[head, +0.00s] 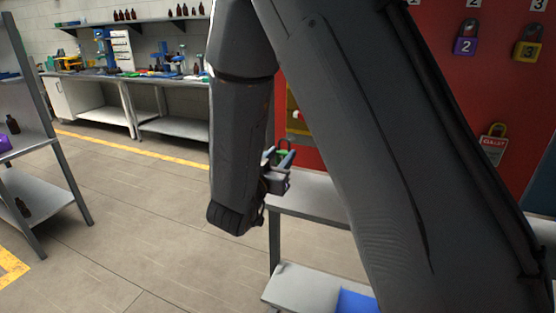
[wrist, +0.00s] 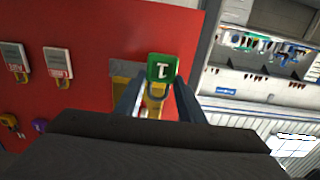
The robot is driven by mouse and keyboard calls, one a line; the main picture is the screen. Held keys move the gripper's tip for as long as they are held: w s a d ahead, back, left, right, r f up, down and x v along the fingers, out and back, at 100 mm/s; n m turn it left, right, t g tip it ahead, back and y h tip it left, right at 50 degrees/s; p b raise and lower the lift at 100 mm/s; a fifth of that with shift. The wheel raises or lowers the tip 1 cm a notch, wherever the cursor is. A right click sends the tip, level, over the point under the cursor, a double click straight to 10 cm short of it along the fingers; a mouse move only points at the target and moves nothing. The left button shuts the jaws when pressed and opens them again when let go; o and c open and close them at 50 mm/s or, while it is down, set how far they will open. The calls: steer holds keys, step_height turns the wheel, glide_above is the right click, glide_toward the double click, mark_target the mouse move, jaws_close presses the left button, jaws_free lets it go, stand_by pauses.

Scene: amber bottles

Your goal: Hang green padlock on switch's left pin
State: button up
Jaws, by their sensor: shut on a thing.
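The green padlock (wrist: 161,68), with a white 1 on its face, is between the fingertips of my gripper (wrist: 159,88) in the wrist view. My gripper is shut on it. In the head view my gripper (head: 279,168) is small, beside my dark forearm, and only a bit of the green padlock (head: 281,153) shows. A yellow switch (wrist: 124,70) on the red board (wrist: 105,25) is behind the padlock in the wrist view, partly covered by it and a finger. A sliver of the switch (head: 293,112) shows in the head view. I cannot make out its left pin.
A purple padlock (head: 465,46) and a yellow padlock (head: 528,48) hang on the red board. A tagged padlock (head: 492,148) is lower. A grey bench (head: 315,198) stands below my gripper. My arm hides much of the board. Open floor (head: 150,200) lies left.

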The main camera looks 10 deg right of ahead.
steer(key=shift+f+b+x, duration=0.15)
steer(key=shift+b+x, duration=0.2)
steer(key=shift+x, duration=0.7)
steer(key=shift+f+b+x, duration=0.1)
steer(key=shift+b+x, duration=0.25)
steer(key=shift+x, duration=0.7)
steer(key=shift+w+d+f, duration=0.3)
steer(key=shift+w+f, duration=0.1)
steer(key=shift+w, duration=0.05)
steer(key=o, duration=1.3)
